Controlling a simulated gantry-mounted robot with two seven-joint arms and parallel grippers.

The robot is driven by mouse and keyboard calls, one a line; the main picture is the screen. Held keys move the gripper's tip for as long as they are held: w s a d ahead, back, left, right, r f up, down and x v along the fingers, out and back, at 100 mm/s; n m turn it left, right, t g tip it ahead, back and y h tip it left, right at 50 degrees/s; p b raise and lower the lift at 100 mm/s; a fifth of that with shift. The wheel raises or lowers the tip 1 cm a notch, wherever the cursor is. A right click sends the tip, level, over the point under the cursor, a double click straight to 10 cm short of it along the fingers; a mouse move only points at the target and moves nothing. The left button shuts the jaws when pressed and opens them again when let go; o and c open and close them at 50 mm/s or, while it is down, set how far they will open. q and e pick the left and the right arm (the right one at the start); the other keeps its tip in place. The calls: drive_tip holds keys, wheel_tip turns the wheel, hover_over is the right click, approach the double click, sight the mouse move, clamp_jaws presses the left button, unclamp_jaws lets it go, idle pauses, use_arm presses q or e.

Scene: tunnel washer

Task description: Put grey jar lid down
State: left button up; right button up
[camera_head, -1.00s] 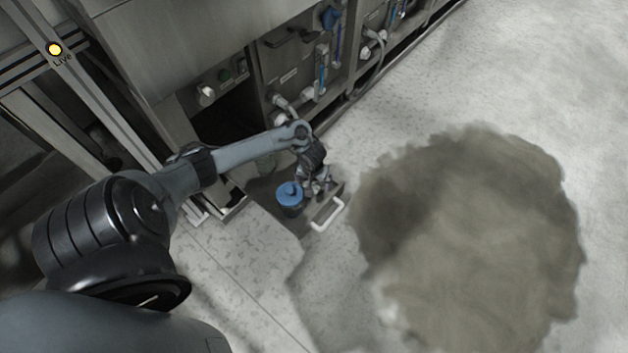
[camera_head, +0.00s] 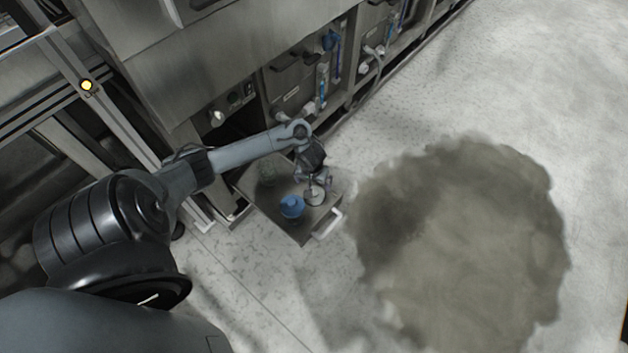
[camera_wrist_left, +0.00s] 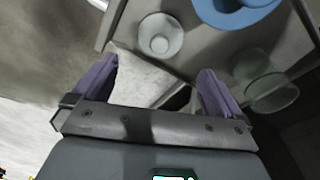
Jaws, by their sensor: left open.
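The grey jar lid (camera_head: 315,197) is a pale round disc with a raised knob, lying on the metal tray (camera_head: 300,236) near its handle side. It also shows in the left wrist view (camera_wrist_left: 159,36), knob facing the camera. My left gripper (camera_head: 318,181) is just over the lid in the head view. In the left wrist view its purple fingers (camera_wrist_left: 159,70) are spread apart with nothing between them, and the lid is beyond the tips. A blue-lidded jar (camera_head: 291,206) stands beside the lid. My right gripper is in neither view.
A clear glass jar (camera_head: 266,171) stands farther back on the tray; it is right of my fingers in the left wrist view (camera_wrist_left: 272,92). The tray has a white handle (camera_head: 328,224). Steel machine panels (camera_head: 290,85) rise behind.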

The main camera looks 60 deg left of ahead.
use_arm(q)
drive_tip(key=s+d+r+m+t+p, duration=0.1)
drive_tip(key=d+r+m+t, duration=0.2)
drive_tip(key=d, duration=0.7)
drive_tip(key=s+d+r+m, duration=0.2)
drive_tip(key=d+m, duration=0.3)
drive_tip(key=d, duration=0.5)
drive_tip(key=s+d+r+m, duration=0.1)
drive_tip(key=s+d+r, duration=0.1)
drive_tip(key=s+r, duration=0.3)
drive_tip(key=s+d+r+m+h, duration=0.1)
drive_tip(key=s+d+r, duration=0.2)
drive_tip(key=r, duration=0.4)
drive_tip(key=shift+s+d+m, duration=0.25)
drive_tip(key=shift+s+m, duration=0.15)
drive_tip(key=shift+s, duration=0.45)
wheel_tip(320, 180, up, 14)
drive_tip(key=p, duration=2)
